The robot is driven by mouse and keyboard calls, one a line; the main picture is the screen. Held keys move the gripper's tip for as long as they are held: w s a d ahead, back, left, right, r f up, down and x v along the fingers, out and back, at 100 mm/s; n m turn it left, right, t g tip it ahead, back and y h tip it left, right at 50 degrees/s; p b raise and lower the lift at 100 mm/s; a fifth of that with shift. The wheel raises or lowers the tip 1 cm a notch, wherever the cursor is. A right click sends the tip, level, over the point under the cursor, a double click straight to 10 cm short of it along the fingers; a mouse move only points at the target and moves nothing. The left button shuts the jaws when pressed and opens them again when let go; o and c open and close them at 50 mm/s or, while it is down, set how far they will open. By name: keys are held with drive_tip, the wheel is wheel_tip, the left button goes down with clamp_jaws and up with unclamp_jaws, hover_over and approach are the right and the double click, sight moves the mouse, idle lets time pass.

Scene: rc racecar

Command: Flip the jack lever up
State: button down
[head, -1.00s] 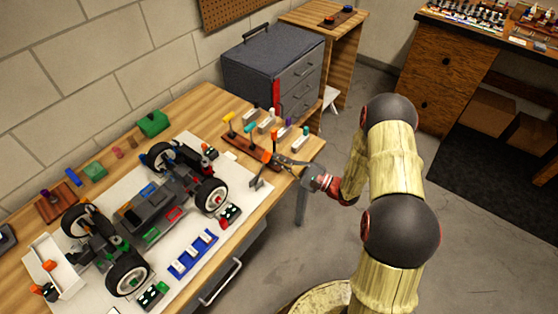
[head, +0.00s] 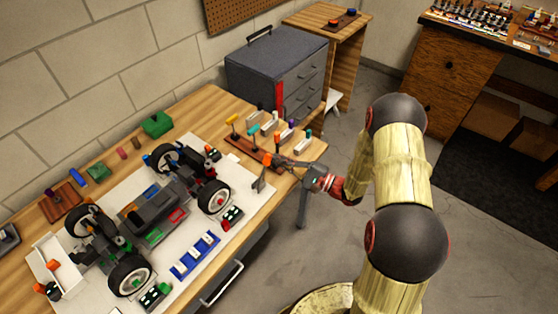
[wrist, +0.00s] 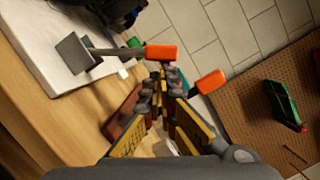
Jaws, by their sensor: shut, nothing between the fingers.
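The jack lever with an orange handle (wrist: 160,51) shows in the wrist view. A grey shaft joins the handle to a flat grey plate (wrist: 75,53) at the edge of the white mat. In the head view the plate (head: 259,184) stands near the mat's right corner. My gripper (wrist: 159,72) is shut and empty, its fingertips close to the orange handle. I cannot tell whether they touch it. In the head view my gripper (head: 279,162) reaches in over the bench from the right.
A second orange handle (wrist: 210,82) lies just right of my fingertips in the wrist view. A brown rack (head: 240,148) with coloured handles stands behind my gripper. The RC car (head: 150,215) sits on the white mat to the left. A grey drawer cabinet (head: 275,70) stands behind.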

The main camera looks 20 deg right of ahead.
drive_tip(key=s+a+r+n+g+b, duration=0.1)
drive_tip(key=s+a+r+n, duration=0.2)
drive_tip(key=s+a+n, duration=0.2)
drive_tip(key=shift+s+a+r+n, duration=0.35)
drive_tip(key=shift+s+a, duration=0.65)
drive_tip(key=shift+a, duration=1.35)
